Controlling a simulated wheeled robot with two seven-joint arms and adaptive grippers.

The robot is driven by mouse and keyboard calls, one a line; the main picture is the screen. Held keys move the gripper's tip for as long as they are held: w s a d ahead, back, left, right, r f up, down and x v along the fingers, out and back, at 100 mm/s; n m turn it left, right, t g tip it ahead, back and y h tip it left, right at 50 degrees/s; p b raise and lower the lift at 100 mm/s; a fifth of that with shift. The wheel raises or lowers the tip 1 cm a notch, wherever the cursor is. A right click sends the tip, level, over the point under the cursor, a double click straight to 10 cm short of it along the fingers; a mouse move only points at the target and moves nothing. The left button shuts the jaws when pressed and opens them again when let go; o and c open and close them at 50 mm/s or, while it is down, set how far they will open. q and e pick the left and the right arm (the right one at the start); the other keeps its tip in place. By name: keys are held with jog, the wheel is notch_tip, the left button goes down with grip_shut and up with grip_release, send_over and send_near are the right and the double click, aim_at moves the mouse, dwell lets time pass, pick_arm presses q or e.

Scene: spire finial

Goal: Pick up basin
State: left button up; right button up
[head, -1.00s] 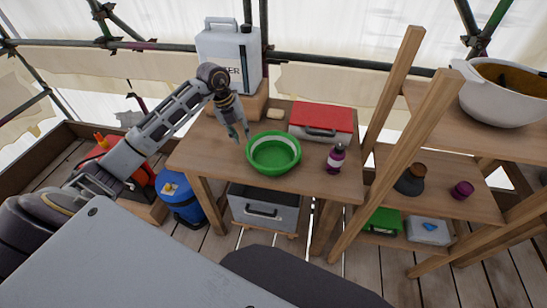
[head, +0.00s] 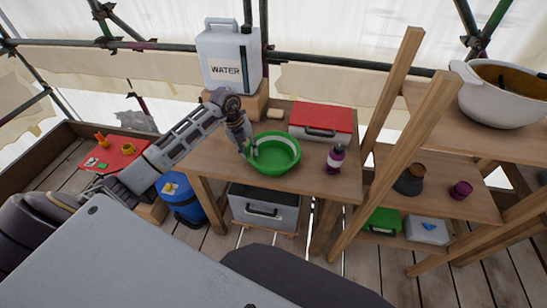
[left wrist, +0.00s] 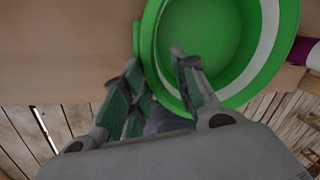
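The basin is a round green bowl (head: 273,168) with a white band inside, standing on the wooden table (head: 320,184). In the left wrist view the basin (left wrist: 215,50) fills the upper middle. My left gripper (head: 248,150) is at the basin's left rim, pointing down. In the left wrist view its fingers (left wrist: 160,78) are apart, one over the inside of the basin and one outside, with the rim between them. Whether either finger touches the wall is hard to tell. My right gripper is not in view.
A red-lidded case (head: 321,121) stands behind the basin and a purple bottle (head: 335,158) to its right. A white water canister (head: 230,58) stands behind on a wooden block. A wooden shelf with a white pot (head: 503,97) is at the right. A blue container (head: 181,200) is on the floor.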

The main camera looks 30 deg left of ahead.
aim_at(253, 154)
pick_arm(q)
jog(key=shift+f, duration=0.15)
jog(key=shift+p+x, duration=0.5)
jog(key=shift+x, duration=1.95)
jog(key=shift+w, duration=0.15)
grip_shut()
